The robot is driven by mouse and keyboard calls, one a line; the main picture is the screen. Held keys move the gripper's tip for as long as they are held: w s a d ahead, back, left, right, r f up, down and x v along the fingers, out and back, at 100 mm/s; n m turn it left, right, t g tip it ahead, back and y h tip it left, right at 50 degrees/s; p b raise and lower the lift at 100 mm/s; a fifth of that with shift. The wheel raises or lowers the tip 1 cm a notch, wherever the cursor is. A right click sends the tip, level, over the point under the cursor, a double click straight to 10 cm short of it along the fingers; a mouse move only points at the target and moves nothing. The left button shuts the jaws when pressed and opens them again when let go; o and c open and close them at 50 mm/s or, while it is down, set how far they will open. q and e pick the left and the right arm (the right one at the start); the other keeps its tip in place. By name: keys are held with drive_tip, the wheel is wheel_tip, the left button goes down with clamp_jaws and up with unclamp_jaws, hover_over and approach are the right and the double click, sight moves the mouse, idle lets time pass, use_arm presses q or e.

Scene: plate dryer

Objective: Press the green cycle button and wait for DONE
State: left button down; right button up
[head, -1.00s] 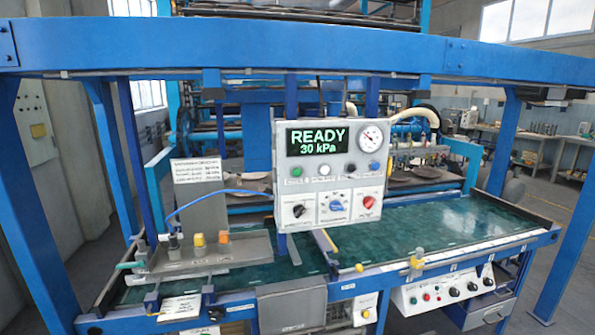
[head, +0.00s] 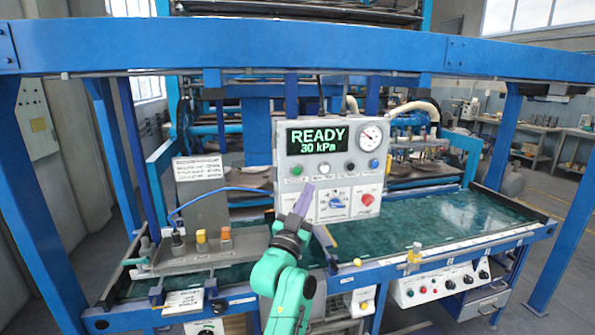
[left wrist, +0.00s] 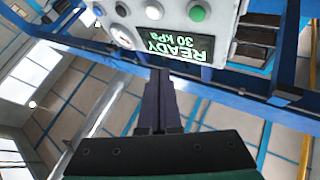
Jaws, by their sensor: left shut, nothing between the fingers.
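The white control panel (head: 354,147) stands upright at the centre of the head view. Its display (head: 316,139) reads READY, 30 kPa. The green button (head: 297,170) is the leftmost of the row under the display. It also shows in the left wrist view (left wrist: 197,13), where the panel appears upside down. My left gripper (head: 305,196) is shut and empty, fingers pointing up, in front of the panel's lower left. Its tips are below the green button in the head view; I cannot tell the gap in depth. It covers the left knob. My right gripper is not in view.
A round gauge (head: 371,134) and a red knob (head: 367,199) are on the panel. A blue frame beam (head: 240,48) crosses above it. A grey fixture (head: 215,248) with colored knobs is at left. The green bed (head: 440,217) is clear at right.

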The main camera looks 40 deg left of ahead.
sight(298, 179)
use_arm(q)
drive_tip(key=shift+w, duration=0.1)
drive_tip(key=w+a+b, duration=0.1)
drive_tip(key=a, duration=0.1)
drive_tip(key=w+a+b, duration=0.1)
drive_tip(key=w+a, duration=0.1)
drive_tip(key=a, duration=0.1)
drive_tip(key=w+a+b, duration=0.1)
drive_tip(key=w+a, duration=0.1)
drive_tip(key=shift+a, duration=0.15)
idle(0.3)
idle(1.2)
drive_tip(key=shift+f, duration=0.1)
idle(0.5)
drive_tip(key=shift+w+a+b, duration=0.2)
drive_tip(key=shift+a+b, duration=0.1)
drive_tip(key=shift+a, duration=0.05)
